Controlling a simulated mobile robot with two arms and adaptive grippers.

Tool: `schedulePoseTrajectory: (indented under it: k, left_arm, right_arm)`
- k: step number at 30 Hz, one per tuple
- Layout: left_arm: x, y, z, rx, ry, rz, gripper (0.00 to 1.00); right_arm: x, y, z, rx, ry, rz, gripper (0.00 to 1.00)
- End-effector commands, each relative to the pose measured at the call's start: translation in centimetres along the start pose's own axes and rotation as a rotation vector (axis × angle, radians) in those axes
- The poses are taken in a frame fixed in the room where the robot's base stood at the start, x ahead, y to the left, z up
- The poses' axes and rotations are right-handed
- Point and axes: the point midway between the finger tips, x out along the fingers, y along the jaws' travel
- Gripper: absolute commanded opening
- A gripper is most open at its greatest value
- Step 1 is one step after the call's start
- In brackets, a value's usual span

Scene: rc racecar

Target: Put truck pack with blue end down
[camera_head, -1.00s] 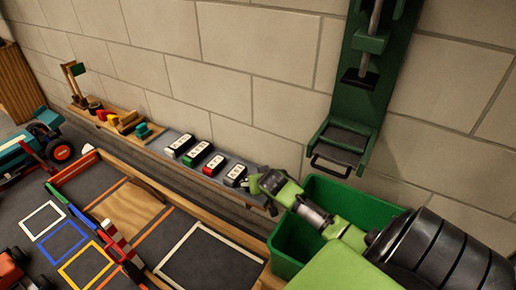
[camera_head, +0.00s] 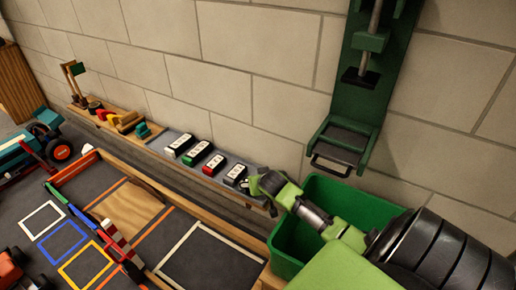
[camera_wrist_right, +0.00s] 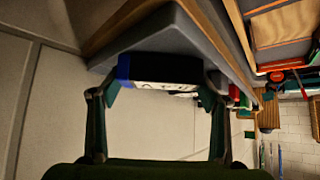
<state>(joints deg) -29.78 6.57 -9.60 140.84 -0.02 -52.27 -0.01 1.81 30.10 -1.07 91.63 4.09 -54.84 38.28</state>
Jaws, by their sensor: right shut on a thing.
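The truck pack with the blue end (camera_wrist_right: 165,69) is between the two fingers of my right gripper (camera_wrist_right: 158,93) in the right wrist view. Its blue end (camera_wrist_right: 123,68) is at the left there, and its pale face has dark marks. My right gripper is shut on this pack. In the head view the pack (camera_head: 235,175) is at the right end of the row on the grey wall shelf (camera_head: 212,179), with my right gripper (camera_head: 252,184) at its right side. I cannot tell whether it touches the shelf. My left gripper is not in view.
Several similar packs, including a green-ended one (camera_head: 197,153) and a red-ended one (camera_head: 214,165), stand to its left. A green bin (camera_head: 284,262) is below my right arm. A green wall-mounted frame (camera_head: 352,140) is at the right. A dark play mat with coloured squares (camera_head: 42,221) lies at the left.

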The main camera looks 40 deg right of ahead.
Motion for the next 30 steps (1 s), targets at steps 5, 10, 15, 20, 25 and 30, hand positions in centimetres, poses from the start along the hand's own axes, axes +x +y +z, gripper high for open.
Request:
schedulePoseTrajectory:
  k: [5, 10, 15, 20, 25, 30]
  left_arm:
    - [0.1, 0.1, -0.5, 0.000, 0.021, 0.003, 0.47]
    - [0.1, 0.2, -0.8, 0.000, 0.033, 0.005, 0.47]
    - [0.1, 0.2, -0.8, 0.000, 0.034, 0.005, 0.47]
    - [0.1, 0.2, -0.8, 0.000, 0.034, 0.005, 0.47]
    - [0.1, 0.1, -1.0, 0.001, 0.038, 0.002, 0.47]
    - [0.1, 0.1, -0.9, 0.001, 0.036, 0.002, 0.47]
  right_arm:
    - [0.1, 0.0, 0.1, 0.000, 0.002, 0.000, 0.42]
    - [0.2, 0.0, 0.2, 0.000, 0.002, 0.000, 0.71]
    - [0.2, 0.0, 0.2, 0.000, 0.001, 0.000, 0.89]
    - [0.2, 0.0, 0.2, 0.000, 0.001, 0.000, 0.89]
    - [-0.1, 0.0, -0.2, 0.000, 0.001, 0.000, 0.89]
    - [-2.0, 0.0, -2.2, -0.001, 0.005, -0.001, 0.89]
